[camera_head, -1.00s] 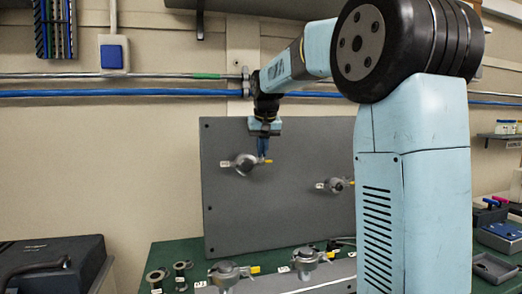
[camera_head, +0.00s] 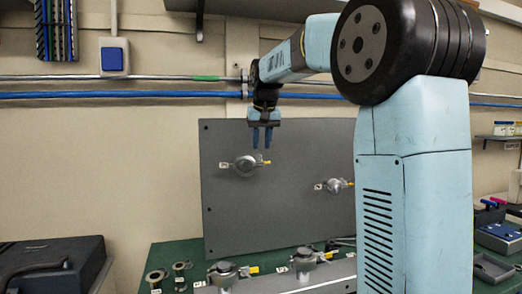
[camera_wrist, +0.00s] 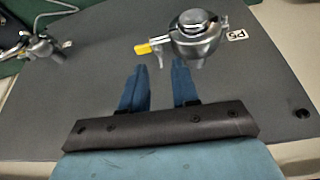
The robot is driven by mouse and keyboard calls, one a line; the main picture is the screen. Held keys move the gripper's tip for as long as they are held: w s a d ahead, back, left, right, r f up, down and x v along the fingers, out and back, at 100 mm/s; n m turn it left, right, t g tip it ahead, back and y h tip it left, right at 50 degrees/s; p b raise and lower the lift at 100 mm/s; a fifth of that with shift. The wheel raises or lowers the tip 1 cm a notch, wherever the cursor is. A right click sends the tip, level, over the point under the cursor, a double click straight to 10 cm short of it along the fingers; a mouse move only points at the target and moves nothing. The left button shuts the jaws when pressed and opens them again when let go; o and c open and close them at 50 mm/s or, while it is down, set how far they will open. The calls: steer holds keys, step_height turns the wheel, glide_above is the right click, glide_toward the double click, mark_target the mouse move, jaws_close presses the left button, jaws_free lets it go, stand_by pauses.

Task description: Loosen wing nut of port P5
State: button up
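Port P5 is a round metal clamp (camera_head: 246,166) on the upright grey panel. It also shows in the wrist view (camera_wrist: 196,36), with its P5 label (camera_wrist: 237,35) beside it. A yellow-tipped wing nut (camera_wrist: 143,48) sticks out from the clamp's side; in the head view its yellow tip (camera_head: 267,162) points right. My gripper (camera_head: 262,147) is above the clamp and the yellow tip. Its two blue fingers are apart with nothing between them. In the wrist view my gripper (camera_wrist: 158,67) is just short of the wing nut, not touching it.
A second panel clamp (camera_head: 335,185) with a yellow tip sits lower right, and shows at the wrist view's left (camera_wrist: 38,47). More clamps (camera_head: 224,272) and flanges stand on the green bench below. A black case (camera_head: 55,262) is at lower left.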

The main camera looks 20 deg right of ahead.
steer(key=v, duration=0.4)
steer(key=shift+s, duration=0.1)
steer(key=s+f, duration=0.7)
steer(key=s, duration=0.4)
steer(key=s+f, duration=0.6)
steer(key=s, duration=0.6)
steer(key=s+f+n+t, duration=0.1)
steer(key=s+f, duration=0.6)
steer(key=s, duration=0.4)
steer(key=shift+s+f, duration=0.3)
steer(key=shift+s, duration=0.1)
steer(key=shift+o, duration=0.5)
steer(key=shift+a, duration=0.1)
